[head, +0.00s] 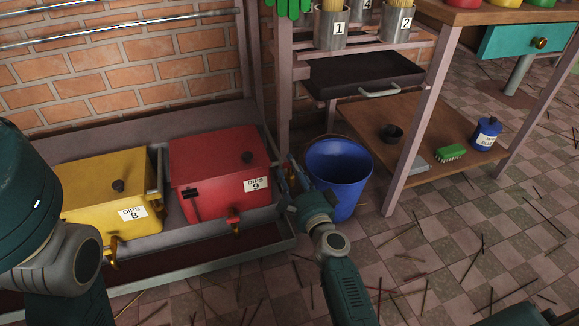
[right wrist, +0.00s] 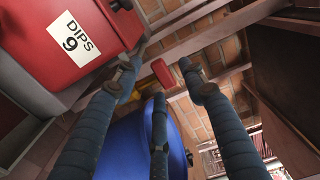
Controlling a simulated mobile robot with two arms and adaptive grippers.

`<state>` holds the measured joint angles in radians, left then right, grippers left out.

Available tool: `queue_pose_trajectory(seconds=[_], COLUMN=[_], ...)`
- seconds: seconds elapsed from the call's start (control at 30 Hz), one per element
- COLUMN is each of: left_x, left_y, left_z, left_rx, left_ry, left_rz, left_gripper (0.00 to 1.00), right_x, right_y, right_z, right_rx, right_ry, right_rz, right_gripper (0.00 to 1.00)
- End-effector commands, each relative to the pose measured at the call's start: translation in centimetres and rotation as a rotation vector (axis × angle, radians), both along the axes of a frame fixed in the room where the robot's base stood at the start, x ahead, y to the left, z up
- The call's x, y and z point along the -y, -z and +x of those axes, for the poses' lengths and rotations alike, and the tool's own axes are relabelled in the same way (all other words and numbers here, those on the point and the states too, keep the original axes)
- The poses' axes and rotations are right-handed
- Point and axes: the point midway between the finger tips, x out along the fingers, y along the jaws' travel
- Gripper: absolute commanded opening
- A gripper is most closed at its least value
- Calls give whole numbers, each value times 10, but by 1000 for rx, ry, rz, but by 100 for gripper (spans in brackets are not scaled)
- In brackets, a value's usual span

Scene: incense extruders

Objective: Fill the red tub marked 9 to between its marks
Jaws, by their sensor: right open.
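The red tub (head: 213,185), labelled DIPS 9, sits on a grey ledge by the brick wall, its lid with a black knob on. A red tap (head: 234,224) is low on its front. Its level and marks cannot be made out. The tub (right wrist: 105,28) also shows at upper left in the right wrist view. My right gripper (head: 292,181) is open beside the tub's right end. In the right wrist view, a small red block-like handle (right wrist: 162,72) appears between the spread fingers (right wrist: 160,85); I cannot tell if they touch it.
A yellow tub (head: 95,180) marked 8 stands left of the red one. A blue bucket (head: 345,165) stands on the floor close behind my right gripper. A wooden shelf stand (head: 400,170) is to its right. Sticks litter the tiled floor.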

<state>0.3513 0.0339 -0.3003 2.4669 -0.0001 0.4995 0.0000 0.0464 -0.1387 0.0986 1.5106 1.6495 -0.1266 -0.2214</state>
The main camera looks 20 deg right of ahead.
Motion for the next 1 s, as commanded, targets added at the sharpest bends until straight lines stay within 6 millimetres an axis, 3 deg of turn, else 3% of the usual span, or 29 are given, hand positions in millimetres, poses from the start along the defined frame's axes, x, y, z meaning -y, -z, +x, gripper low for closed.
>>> queue_pose_trajectory(seconds=[0.2,0.5,0.73,1.0], left_x=[0,1,1,0], left_y=[0,-1,-1,-1], left_z=[-3,-3,-3,-3], left_rx=[10,9,9,11], left_ry=[0,-1,-1,0], left_rz=[1,1,1,1], left_gripper=[0,0,0,0], right_x=[0,-1,-1,0], right_y=[1,1,1,1], right_z=[21,22,22,22], right_rx=[-1,-1,-1,-1], right_ry=[1,0,0,-14], right_rz=[-2,-2,-2,-4], right_gripper=[42,42,0,0])
